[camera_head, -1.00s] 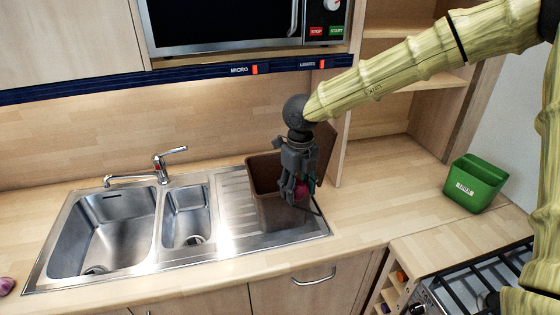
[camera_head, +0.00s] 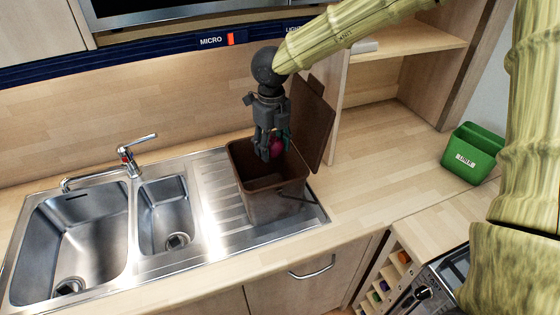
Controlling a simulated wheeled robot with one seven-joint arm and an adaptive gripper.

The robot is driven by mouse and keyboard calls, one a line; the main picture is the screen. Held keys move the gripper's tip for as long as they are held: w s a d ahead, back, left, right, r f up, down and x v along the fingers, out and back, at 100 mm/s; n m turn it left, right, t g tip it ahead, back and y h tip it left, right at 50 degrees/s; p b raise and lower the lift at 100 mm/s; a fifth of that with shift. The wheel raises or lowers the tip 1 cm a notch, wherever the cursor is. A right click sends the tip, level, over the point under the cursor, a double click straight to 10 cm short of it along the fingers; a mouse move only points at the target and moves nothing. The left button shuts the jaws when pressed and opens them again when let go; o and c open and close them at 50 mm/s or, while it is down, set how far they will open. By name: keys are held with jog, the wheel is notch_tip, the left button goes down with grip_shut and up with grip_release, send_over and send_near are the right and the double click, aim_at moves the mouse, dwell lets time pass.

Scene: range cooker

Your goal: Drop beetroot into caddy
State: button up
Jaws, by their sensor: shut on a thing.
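The beetroot (camera_head: 276,147) is a small magenta-red round thing, partly hidden by the dark fingers. My gripper (camera_head: 268,150) is shut on it, pointing down. The caddy (camera_head: 270,204) is a brown open bin on the steel draining board. Its lid (camera_head: 313,122) stands raised at the back right. In the picture, my gripper and the beetroot overlap the caddy's back rim and opening. Their exact height over the rim is hard to tell. The part of the caddy's inside that I can see looks empty.
A steel sink (camera_head: 78,238) with a tap (camera_head: 128,160) lies left of the caddy. A green container (camera_head: 473,154) stands on the worktop at the right. A wooden upright panel (camera_head: 345,120) rises behind the lid. The worktop between caddy and green container is clear.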

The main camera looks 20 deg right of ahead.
jog(key=f+b, duration=0.1)
jog(key=f, duration=0.1)
jog(key=w+f+b, duration=0.1)
jog(key=f+b, duration=0.1)
jog(key=f, duration=0.1)
jog(key=shift+w, duration=0.1)
jog(key=shift+w+f, duration=0.2)
jog(key=shift+w, duration=0.15)
jog(key=o, duration=0.9)
jog(key=shift+w, duration=0.1)
jog(key=shift+o, duration=1.2)
jog(key=shift+s+r, duration=0.1)
jog(key=shift+s, duration=0.15)
jog(key=shift+w, duration=0.1)
